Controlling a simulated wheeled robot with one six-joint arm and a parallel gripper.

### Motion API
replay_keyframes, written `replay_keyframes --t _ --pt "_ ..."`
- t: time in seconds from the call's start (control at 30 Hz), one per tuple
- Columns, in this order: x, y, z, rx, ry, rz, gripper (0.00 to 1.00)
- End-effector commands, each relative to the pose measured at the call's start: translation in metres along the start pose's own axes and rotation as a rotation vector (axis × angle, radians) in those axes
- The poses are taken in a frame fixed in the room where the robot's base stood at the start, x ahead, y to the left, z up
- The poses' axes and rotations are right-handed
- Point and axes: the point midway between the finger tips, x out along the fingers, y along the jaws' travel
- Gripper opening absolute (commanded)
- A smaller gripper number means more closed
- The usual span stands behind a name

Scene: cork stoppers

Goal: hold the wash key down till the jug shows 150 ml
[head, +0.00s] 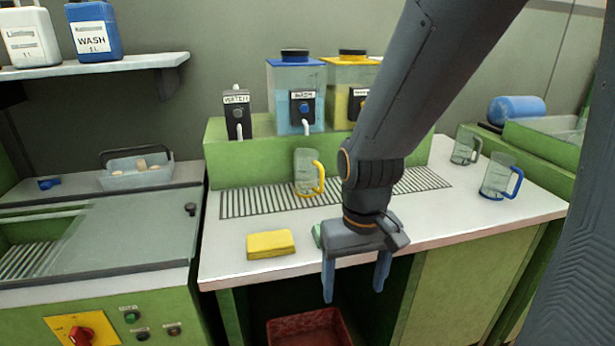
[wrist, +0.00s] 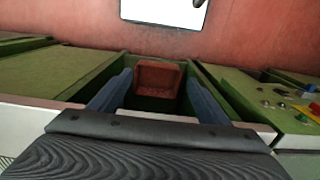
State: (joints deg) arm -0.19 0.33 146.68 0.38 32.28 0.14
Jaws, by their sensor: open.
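The wash key is the blue button (head: 304,108) on the dark box labelled WASH, in front of a blue-lidded tank (head: 296,85) of pale blue liquid. A clear jug with a blue handle (head: 497,176) stands at the right of the counter. Any level in the jugs is too small to read. My gripper (head: 356,293) is open and empty, pointing down in front of the counter's front edge. In the wrist view its fingers (wrist: 160,97) are apart.
A yellow sponge (head: 271,244) lies near the counter's front, with a green item (head: 317,235) partly behind my gripper. A third jug (head: 465,146) stands at the back right. A red bin (head: 305,328) sits below the counter. My arm crosses before the yellow-lidded tank (head: 345,75).

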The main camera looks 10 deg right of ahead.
Motion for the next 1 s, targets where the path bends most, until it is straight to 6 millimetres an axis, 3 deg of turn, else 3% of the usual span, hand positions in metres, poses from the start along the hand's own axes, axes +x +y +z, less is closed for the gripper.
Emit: replay_keyframes --t 0.13,0.53,1.0 --pt "0.0000 0.0000 0.0000 0.000 0.000 0.000 0.69" --pt "0.0000 0.0000 0.0000 0.000 0.000 0.000 0.01" --pt "0.0000 0.0000 0.0000 0.000 0.000 0.000 0.00"
